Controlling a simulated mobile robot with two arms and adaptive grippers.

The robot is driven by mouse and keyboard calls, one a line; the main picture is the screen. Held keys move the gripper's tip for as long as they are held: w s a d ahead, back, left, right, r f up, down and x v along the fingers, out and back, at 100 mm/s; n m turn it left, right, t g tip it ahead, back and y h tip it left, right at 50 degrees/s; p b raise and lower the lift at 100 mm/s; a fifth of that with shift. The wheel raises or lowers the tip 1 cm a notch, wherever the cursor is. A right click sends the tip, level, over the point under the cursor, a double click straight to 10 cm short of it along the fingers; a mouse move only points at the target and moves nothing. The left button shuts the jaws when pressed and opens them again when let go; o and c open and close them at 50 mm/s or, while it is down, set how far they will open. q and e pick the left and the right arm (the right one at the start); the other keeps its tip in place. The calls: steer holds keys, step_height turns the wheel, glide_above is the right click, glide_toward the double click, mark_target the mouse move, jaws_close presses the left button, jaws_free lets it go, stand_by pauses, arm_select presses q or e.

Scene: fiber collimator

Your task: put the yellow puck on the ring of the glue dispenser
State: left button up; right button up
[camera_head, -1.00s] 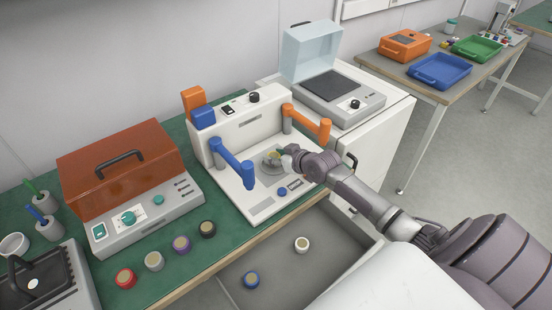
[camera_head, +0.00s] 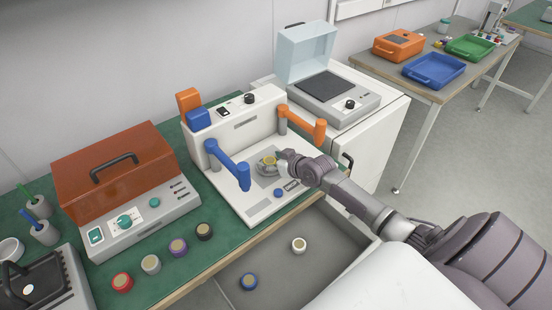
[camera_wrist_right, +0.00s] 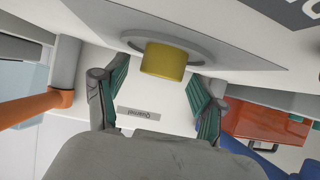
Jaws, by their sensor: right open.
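The yellow puck (camera_head: 268,161) sits on the grey ring (camera_head: 258,168) of the white glue dispenser (camera_head: 244,205). In the right wrist view the puck (camera_wrist_right: 165,61) stands within the ring (camera_wrist_right: 205,44), touching it as far as I can see. My right gripper (camera_head: 279,160) is just to the right of the puck. In the right wrist view its two green-padded fingers (camera_wrist_right: 160,88) are spread, with nothing held between them; the puck lies beyond the tips. My left gripper is in neither view.
The dispenser's blue arm (camera_head: 228,163) and orange arm (camera_head: 302,124) flank the plate. Red, white, purple and black pucks stand on the green bench mat (camera_head: 220,243) at left. Blue and white pucks lie in the open drawer (camera_head: 275,265) below. A clear-lidded machine (camera_head: 340,98) stands behind right.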

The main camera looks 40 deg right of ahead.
steer(key=shift+s+d+r, duration=0.1)
steer(key=shift+s+r, duration=0.1)
steer(key=shift+s, duration=0.15)
steer(key=v, duration=1.1)
steer(key=shift+s+r, duration=0.1)
